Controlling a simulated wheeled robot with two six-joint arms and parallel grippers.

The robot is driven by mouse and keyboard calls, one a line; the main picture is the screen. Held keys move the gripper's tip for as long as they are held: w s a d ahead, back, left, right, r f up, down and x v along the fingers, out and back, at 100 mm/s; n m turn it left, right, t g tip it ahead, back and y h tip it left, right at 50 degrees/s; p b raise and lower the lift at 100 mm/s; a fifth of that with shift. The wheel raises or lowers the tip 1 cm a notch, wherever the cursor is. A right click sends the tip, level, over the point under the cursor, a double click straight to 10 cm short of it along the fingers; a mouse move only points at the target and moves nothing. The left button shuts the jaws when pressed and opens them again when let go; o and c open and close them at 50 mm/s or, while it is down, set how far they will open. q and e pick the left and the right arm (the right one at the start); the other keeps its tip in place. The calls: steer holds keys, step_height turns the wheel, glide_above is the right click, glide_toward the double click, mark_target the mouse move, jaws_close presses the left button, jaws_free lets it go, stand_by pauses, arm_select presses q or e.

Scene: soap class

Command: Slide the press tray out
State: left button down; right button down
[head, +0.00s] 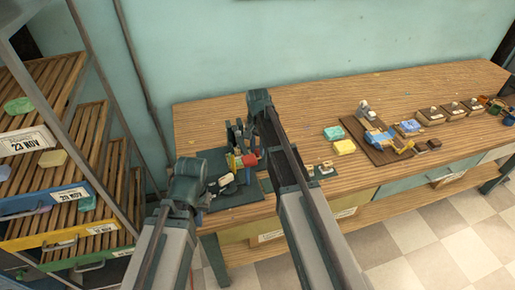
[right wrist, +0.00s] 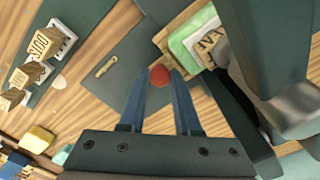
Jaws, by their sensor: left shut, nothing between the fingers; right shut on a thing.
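The press stands on a dark base plate (head: 245,196) at the left part of the bench; my arms hide much of it. In the right wrist view a wooden tray (right wrist: 178,52) carries a green soap bar (right wrist: 190,40) with a lettered stamp plate over it. A red knob (right wrist: 160,76) sits at the tray's near end. My right gripper (right wrist: 160,84) is shut on this knob, one blue finger on each side. My left gripper (head: 201,196) is shut and empty, left of the press; its own wrist hides most of its fingers.
A brown board (head: 378,154) with tools, blue and yellow bars (head: 344,147) and several small stamp blocks (head: 432,115) lie to the right on the wooden bench (head: 300,100). A slatted soap rack (head: 50,95) stands at the left. The bench's back middle is clear.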

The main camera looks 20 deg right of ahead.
stand_by(0.3)
arm_select(q)
steer(key=shift+a, duration=0.1)
arm_select(e)
steer(key=d, duration=1.2)
steer(key=shift+w+d, duration=0.2)
steer(key=shift+w, duration=0.05)
steer(key=c, duration=0.9)
jaws_free()
steer(key=shift+d, duration=0.15)
arm_select(q)
steer(key=shift+r, duration=0.1)
arm_select(e)
steer(key=shift+r, duration=0.1)
arm_select(q)
steer(key=shift+r+p, duration=0.5)
steer(key=shift+p, duration=0.1)
arm_select(e)
steer(key=shift+r, duration=0.5)
arm_select(q)
step_height(320, 180, up, 13)
steer(key=p, duration=1.2)
steer(key=shift+f+p, duration=0.2)
steer(key=shift+p, duration=0.1)
arm_select(e)
step_height(320, 180, up, 13)
steer(key=shift+f, duration=0.2)
